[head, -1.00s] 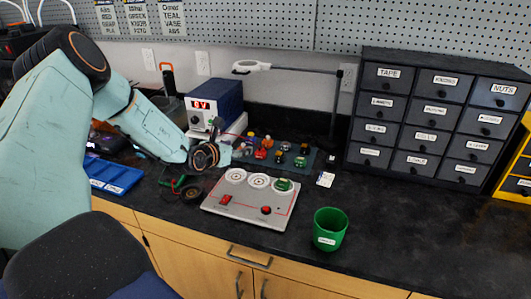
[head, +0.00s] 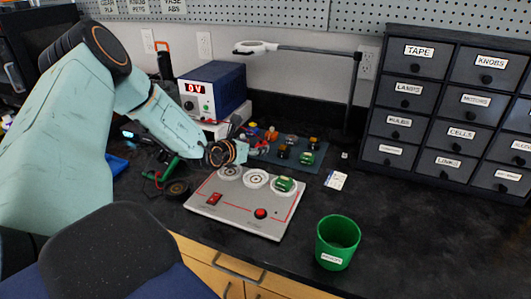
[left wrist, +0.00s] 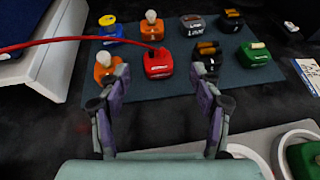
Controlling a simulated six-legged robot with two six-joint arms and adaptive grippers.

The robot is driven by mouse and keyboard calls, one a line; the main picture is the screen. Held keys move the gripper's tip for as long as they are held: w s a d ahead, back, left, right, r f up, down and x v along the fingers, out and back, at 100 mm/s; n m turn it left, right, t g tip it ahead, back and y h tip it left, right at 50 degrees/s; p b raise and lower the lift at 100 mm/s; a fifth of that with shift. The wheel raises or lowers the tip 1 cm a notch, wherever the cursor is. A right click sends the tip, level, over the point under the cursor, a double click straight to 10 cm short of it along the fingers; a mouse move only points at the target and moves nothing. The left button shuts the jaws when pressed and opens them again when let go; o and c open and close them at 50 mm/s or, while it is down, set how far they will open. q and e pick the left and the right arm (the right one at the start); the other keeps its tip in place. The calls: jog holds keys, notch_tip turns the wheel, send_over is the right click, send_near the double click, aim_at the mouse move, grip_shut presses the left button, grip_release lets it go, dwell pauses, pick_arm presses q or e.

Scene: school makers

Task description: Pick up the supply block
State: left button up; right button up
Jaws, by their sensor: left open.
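A red block (left wrist: 158,63) with a small pale label stands on a dark mat (left wrist: 180,103) in the left wrist view. The label is too small to read, so I cannot confirm it is the supply block. A red cable (left wrist: 70,40) crosses from the left to its top. My left gripper (left wrist: 160,74) is open and empty, its fingertips on either side of the red block's near side; contact cannot be told. In the head view my left gripper (head: 240,150) is over the left part of the mat and partly hides the blocks. My right gripper is not in view.
Orange bulb blocks (left wrist: 107,68), dark blocks (left wrist: 207,58) and a green block (left wrist: 253,54) crowd the mat. A grey board (head: 240,209), a green cup (head: 337,243), a blue power unit (head: 211,92) and a drawer cabinet (head: 440,110) stand around. The counter right of the cup is clear.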

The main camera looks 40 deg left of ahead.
aim_at(262, 143)
pick_arm(q)
jog(key=shift+w+f, duration=0.1)
jog(key=shift+w, duration=0.15)
jog(key=shift+w+f+b, duration=0.15)
jog(key=shift+w+b, duration=0.2)
jog(key=shift+b, duration=0.15)
jog(key=shift+w+a+f+b, duration=0.4)
jog(key=shift+w+a+b, duration=0.05)
jog(key=shift+w, duration=0.15)
jog(key=b+x, duration=0.2)
jog(key=x, duration=0.1)
jog(key=shift+w, duration=0.45)
jog(key=shift+w+a+f+b, duration=0.2)
jog(key=shift+w+a+b, duration=0.05)
jog(key=shift+w+b, duration=0.2)
jog(key=shift+d+r, duration=0.15)
jog(key=shift+r, duration=0.05)
jog(key=shift+c, duration=0.4)
jog(key=shift+f, duration=0.1)
jog(key=c, duration=1.1)
jog(key=shift+c, duration=0.3)
